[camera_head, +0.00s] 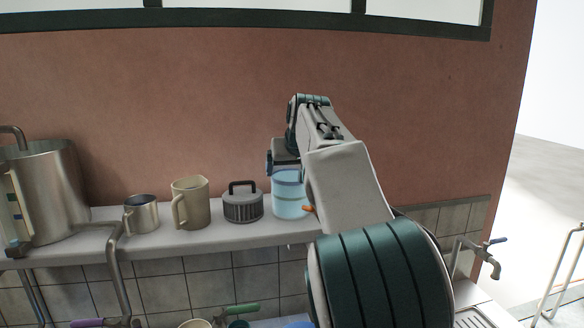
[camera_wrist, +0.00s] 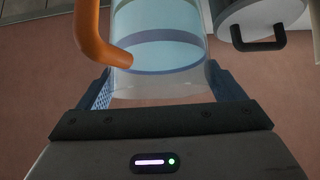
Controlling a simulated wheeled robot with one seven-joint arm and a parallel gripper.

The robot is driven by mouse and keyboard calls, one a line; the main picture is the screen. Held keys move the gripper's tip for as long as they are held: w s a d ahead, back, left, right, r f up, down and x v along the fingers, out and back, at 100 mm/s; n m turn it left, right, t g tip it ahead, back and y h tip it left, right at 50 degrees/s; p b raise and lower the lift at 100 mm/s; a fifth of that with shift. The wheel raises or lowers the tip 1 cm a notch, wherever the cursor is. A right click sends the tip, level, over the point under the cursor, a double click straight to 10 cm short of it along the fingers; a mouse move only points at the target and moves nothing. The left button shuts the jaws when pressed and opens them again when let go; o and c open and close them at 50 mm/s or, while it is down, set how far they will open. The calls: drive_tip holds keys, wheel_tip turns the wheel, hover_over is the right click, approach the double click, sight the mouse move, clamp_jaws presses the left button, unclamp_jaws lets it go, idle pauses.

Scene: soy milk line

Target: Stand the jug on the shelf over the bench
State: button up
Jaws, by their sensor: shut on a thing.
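The jug (camera_head: 288,198) is clear with pale blue contents, dark bands and an orange handle. It is upright at the right part of the pale shelf (camera_head: 175,246), right of a grey lidded pot. Its base is level with the shelf top; I cannot tell if it rests there or hangs just above. My gripper (camera_head: 284,163) is shut on the jug's upper part. In the wrist view the jug (camera_wrist: 160,50) sits between the fingers of my gripper (camera_wrist: 160,92), with the orange handle (camera_wrist: 92,35) at the left. My arm hides the shelf's right part.
The grey pot (camera_head: 243,205) with a black handle stands close left of the jug. Further left are a beige mug (camera_head: 190,203), a metal cup (camera_head: 141,214) and a large steel vessel (camera_head: 50,190). A tap (camera_head: 480,252) is at right; several items lie below the shelf.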

drive_tip(key=shift+f, duration=0.1)
drive_tip(key=o, duration=1.8)
drive_tip(key=b+v, duration=0.3)
drive_tip(key=v, duration=1.1)
drive_tip(key=s+d+f+m+g+b, duration=0.1)
drive_tip(key=s+d+f, duration=0.3)
drive_tip(key=f, duration=0.2)
drive_tip(key=s+d+f+g, duration=0.1)
drive_tip(key=s+d+f, duration=0.2)
drive_tip(key=d+f, duration=0.3)
drive_tip(key=s+f+g+h+b, duration=0.1)
drive_tip(key=s+f, duration=0.9)
drive_tip(key=f, duration=0.2)
drive_tip(key=s+d+f+m+g, duration=0.1)
drive_tip(key=s+f, duration=1)
drive_tip(key=f, duration=0.2)
drive_tip(key=shift+s+d+f+g+h+b, duration=0.25)
drive_tip(key=shift+d+f+g+h+b, duration=0.05)
drive_tip(key=shift+g+h+b, duration=0.1)
